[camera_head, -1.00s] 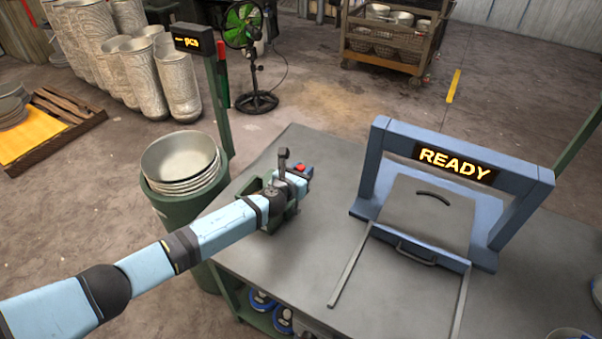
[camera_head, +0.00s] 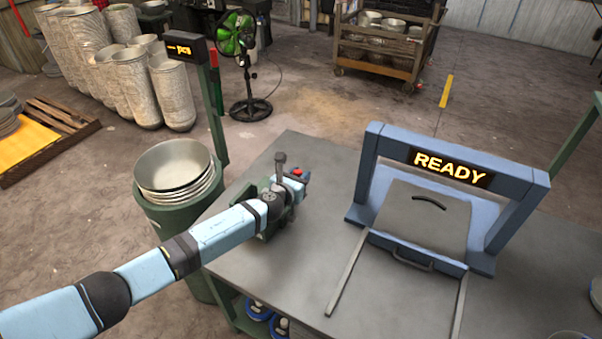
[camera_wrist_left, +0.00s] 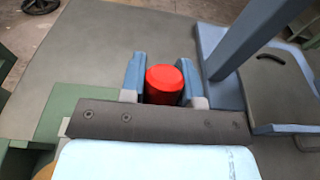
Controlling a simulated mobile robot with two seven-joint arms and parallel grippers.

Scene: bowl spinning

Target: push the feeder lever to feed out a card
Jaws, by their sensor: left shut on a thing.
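The feeder is a green and dark device (camera_head: 246,190) on the left corner of the grey table, largely hidden behind my left arm. A dark upright post (camera_head: 280,160) stands up beside my gripper. The lever's red knob (camera_wrist_left: 164,85) shows in the left wrist view between the two blue fingers. My left gripper (camera_wrist_left: 165,88) is shut on this knob, with a finger on each side. In the head view the gripper (camera_head: 297,177) and a bit of red show at the feeder. No card is visible. My right gripper is not in view.
A blue frame with a READY sign (camera_head: 449,167) stands on the table's right, over a grey hatch with a handle. A green bin with stacked bowls (camera_head: 175,172) stands left of the table. The table surface (camera_head: 310,240) between feeder and frame is clear.

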